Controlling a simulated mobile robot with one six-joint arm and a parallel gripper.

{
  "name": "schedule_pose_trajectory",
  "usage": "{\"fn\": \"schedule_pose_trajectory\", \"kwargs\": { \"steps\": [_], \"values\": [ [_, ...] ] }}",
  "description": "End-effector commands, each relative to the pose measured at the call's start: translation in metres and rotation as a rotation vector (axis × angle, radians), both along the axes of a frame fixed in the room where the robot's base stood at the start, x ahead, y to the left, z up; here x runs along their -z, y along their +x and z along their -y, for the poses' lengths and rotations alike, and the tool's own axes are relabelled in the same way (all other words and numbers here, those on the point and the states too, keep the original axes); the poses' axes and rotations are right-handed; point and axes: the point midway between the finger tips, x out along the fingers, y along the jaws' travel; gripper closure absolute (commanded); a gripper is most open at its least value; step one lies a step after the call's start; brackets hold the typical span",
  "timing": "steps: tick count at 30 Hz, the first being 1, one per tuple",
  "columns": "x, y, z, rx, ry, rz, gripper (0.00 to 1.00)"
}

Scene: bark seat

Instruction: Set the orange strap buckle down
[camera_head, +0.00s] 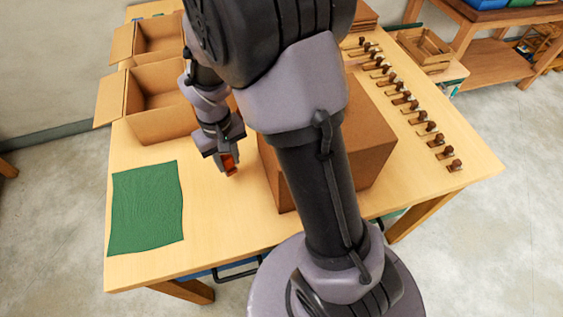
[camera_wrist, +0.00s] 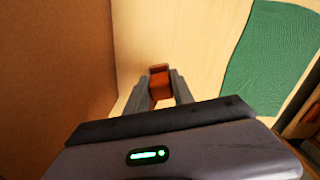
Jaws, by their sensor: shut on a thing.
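The orange strap buckle (camera_head: 229,163) is between the fingertips of my gripper (camera_head: 226,158). My gripper is shut on it, over the bare wood between the green cloth and a large closed box. In the wrist view the buckle (camera_wrist: 160,83) sticks out past the two grey fingers of my gripper (camera_wrist: 159,90). Part of the buckle is hidden by the fingers. I cannot tell whether it touches the table.
A green cloth (camera_head: 147,208) lies at the table's front left. A large brown box (camera_head: 374,160) stands close right of my gripper, partly hidden by my arm. Open cardboard boxes (camera_head: 158,103) stand at the back left. Several small dark-knobbed pieces (camera_head: 405,98) line the right side.

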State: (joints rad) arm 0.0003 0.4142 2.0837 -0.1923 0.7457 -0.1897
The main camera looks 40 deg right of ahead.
Motion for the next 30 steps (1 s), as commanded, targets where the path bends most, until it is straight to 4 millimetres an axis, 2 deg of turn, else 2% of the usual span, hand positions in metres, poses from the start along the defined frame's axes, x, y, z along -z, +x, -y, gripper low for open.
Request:
{"fn": "schedule_pose_trajectory", "kwargs": {
  "steps": [9, 16, 18, 20, 24, 30],
  "values": [
    [-0.036, -0.033, -0.004, 0.19, 0.0, 0.0, 1.0],
    [-0.057, -0.056, -0.006, 0.305, 0.0, -0.005, 1.0],
    [-0.058, -0.059, -0.007, 0.312, 0.0, -0.005, 1.0],
    [-0.049, -0.06, -0.007, 0.311, 0.0, -0.004, 1.0],
    [-0.006, -0.06, -0.007, 0.311, 0.0, -0.006, 1.0],
    [0.024, -0.059, -0.007, 0.309, 0.0, -0.003, 1.0]
  ]
}}
